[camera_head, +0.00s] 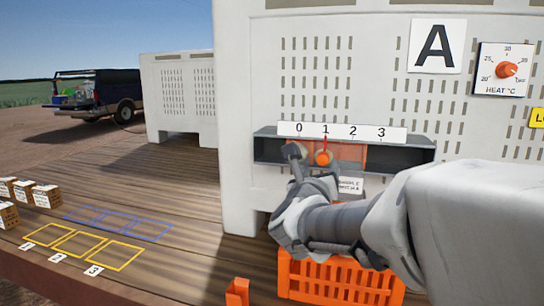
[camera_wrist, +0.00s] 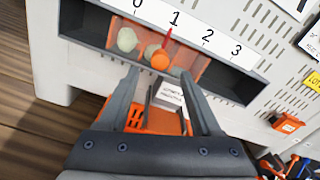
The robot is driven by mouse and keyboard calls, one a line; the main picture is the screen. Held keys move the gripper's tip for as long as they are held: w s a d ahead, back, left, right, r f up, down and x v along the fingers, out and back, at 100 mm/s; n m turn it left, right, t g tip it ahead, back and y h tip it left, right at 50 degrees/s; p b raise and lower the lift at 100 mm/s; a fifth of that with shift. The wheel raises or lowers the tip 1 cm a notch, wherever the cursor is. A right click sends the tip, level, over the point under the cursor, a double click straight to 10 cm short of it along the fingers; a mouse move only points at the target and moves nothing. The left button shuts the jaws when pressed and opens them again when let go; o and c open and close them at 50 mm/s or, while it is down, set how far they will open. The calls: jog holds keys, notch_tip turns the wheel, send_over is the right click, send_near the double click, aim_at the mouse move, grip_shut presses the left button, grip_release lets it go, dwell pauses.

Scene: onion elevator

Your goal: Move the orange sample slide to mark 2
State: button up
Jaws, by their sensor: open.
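The orange sample slide (camera_head: 350,155) sits in the dark slot of the white crate, under a scale marked 0 to 3. Its round orange knob (camera_head: 323,158) and red pointer stand at mark 1. In the wrist view the slide is a translucent orange panel (camera_wrist: 190,62) with the knob (camera_wrist: 160,59) and pointer just beyond my fingertips. My gripper (camera_wrist: 158,80) is open, with one finger to each side below the knob. In the head view my gripper (camera_head: 305,168) is in front of the slot and partly hides its lower edge.
Pale round onions (camera_wrist: 127,39) show in the slot. A white label (camera_wrist: 170,95) hangs below it. An orange crate (camera_head: 335,282) stands under my arm. A HEAT dial (camera_head: 507,69) is at upper right. Small boxes (camera_head: 46,196) and marked floor squares lie at left.

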aim_at(323, 161)
jog(key=p+x, duration=0.1)
jog(key=x, duration=0.7)
grip_shut()
dwell(1.4)
